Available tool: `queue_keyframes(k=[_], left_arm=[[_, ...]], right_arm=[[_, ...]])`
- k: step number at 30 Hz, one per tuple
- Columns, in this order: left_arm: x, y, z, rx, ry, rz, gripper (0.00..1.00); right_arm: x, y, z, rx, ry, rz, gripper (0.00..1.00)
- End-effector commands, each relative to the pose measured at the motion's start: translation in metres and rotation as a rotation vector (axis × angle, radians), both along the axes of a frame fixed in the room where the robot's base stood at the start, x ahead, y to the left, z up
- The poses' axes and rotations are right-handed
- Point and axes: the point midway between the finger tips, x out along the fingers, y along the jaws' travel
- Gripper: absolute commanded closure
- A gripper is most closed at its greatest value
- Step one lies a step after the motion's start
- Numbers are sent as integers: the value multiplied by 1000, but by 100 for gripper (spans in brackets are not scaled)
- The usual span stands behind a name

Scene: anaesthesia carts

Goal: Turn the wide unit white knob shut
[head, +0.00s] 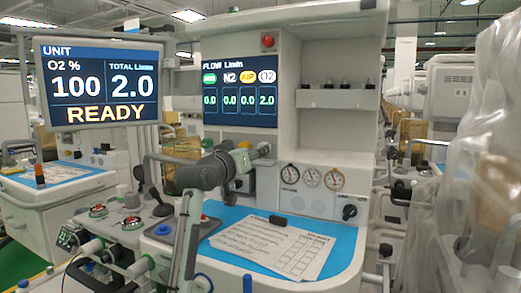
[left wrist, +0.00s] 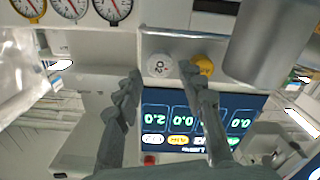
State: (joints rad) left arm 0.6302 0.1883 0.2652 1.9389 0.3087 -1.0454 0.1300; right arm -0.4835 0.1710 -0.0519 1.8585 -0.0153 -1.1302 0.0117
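The wide unit (head: 290,95) stands ahead, and its flow screen (head: 240,97) reads 2.0 under O2 and 0.0 in the other columns. The white knob (left wrist: 158,66), marked O2, shows in the left wrist view, where the picture is upside down. My left gripper (left wrist: 161,73) is open, with one fingertip on each side of the white knob in that picture; I cannot tell whether they touch it. In the head view my left gripper (head: 262,151) reaches the panel below the screen and hides the knob. My right gripper is not in view.
A yellow knob (left wrist: 203,66) sits close beside the white knob, near one finger. Round gauges (head: 311,177) and a black knob (head: 349,212) are to the right. A paper sheet (head: 270,247) lies on the blue worktop (head: 342,245). A monitor (head: 100,83) reads READY.

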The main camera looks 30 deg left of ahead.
Motion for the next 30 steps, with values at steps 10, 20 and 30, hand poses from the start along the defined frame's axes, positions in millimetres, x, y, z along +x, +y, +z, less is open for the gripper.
queue_keyframes(k=[10,20,30], left_arm=[[30,1,0,-1,1,0,61],[30,1,0,0,0,0,76],[30,2,0,7,1,0,99]], right_arm=[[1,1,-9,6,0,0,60],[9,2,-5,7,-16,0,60],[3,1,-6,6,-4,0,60]])
